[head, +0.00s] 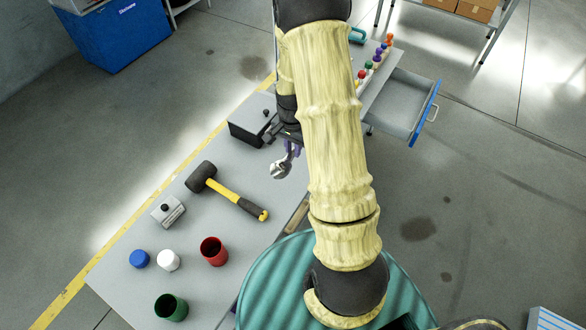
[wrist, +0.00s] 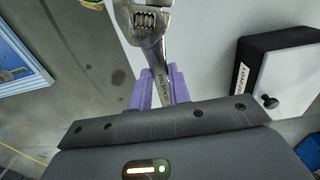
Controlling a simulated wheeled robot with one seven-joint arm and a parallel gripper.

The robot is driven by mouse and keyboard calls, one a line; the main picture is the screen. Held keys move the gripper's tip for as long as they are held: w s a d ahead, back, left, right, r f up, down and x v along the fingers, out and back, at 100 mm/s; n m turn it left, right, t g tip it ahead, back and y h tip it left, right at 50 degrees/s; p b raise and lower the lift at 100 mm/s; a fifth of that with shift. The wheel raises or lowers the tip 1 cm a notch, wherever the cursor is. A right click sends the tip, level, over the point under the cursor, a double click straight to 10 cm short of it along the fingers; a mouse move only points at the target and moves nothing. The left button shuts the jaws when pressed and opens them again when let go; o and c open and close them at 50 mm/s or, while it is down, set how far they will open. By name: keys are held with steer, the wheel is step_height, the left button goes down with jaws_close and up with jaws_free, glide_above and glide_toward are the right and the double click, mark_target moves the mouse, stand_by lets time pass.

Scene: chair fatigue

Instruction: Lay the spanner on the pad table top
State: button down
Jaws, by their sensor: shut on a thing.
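The spanner (head: 281,167) is a silver adjustable one. My gripper (head: 291,146) is shut on its handle with purple fingers. In the wrist view the spanner (wrist: 152,40) sticks out past the fingertips (wrist: 159,88), with its jaw end at the top edge. In the head view it hangs over the grey bench top (head: 235,178), close to its right edge and just below the dark box. The gap between spanner and bench is hard to judge. I cannot tell which surface is the pad table top. My arm hides part of the bench.
A dark box with a knob (head: 250,128) stands beside my gripper. A mallet (head: 225,190), a small grey block (head: 168,211) and red (head: 213,251) and green (head: 171,307) cups occupy the near bench. A drawer (head: 405,105) stands open at the right.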

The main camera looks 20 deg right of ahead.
glide_above(293, 172)
step_height(293, 172, down, 5)
steer(key=shift+w+f+p, duration=0.15)
steer(key=shift+f+p, duration=0.05)
steer(key=shift+p, duration=0.25)
steer(key=shift+a, duration=0.1)
steer(key=shift+f, duration=0.1)
steer(key=shift+f+p, duration=0.4)
steer(key=shift+f, duration=1.6)
steer(key=shift+f, duration=0.2)
steer(key=c, duration=1.3)
jaws_free()
